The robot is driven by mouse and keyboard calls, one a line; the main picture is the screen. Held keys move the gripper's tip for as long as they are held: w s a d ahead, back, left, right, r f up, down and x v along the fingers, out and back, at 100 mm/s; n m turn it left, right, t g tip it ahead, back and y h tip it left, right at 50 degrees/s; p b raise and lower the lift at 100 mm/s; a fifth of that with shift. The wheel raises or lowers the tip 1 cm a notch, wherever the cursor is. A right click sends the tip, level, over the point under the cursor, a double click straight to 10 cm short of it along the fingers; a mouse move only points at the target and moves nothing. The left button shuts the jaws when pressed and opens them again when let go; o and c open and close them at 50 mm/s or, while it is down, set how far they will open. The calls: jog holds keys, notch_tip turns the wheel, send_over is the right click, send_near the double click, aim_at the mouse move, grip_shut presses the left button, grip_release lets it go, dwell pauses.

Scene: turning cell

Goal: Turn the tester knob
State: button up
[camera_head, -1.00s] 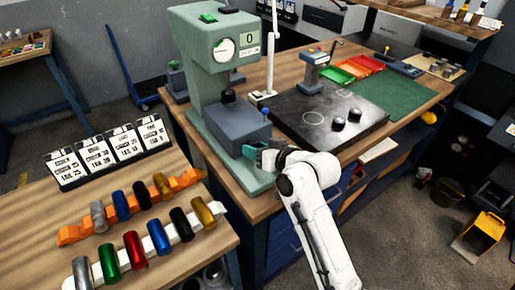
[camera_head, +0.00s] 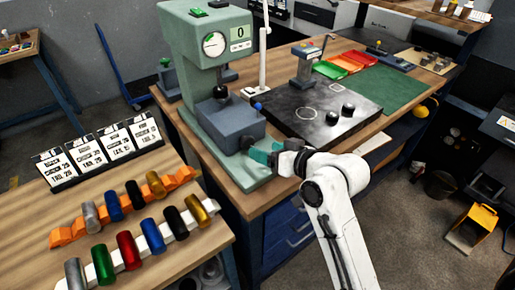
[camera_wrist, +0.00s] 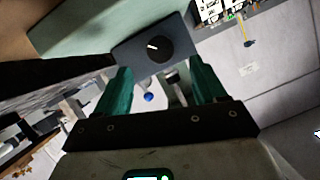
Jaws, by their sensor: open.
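The green tester (camera_head: 172,70) stands on the wooden bench with a round dial and a display reading 0. Its grey block (camera_head: 228,122) carries the tester knob (camera_head: 246,142), dark and partly beside my fingertips. In the wrist view the knob (camera_wrist: 155,48) is a black disc with a white mark, pointing up-left to down-right, on the grey block face. My gripper (camera_head: 262,154) has teal fingers and is at the block's front right. In the wrist view my gripper (camera_wrist: 160,70) is open, its fingers either side of the knob's line, with nothing between their tips.
A blue ball-tipped lever (camera_head: 258,106) sticks up beside the block. A black plate (camera_head: 290,118) with two dark knobs lies to the right. Racks of coloured cylinders (camera_head: 125,250) and tilted cards (camera_head: 90,155) occupy the left table.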

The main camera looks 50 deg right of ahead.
jog(key=shift+v, duration=1.7)
jog(key=shift+w+a, duration=0.1)
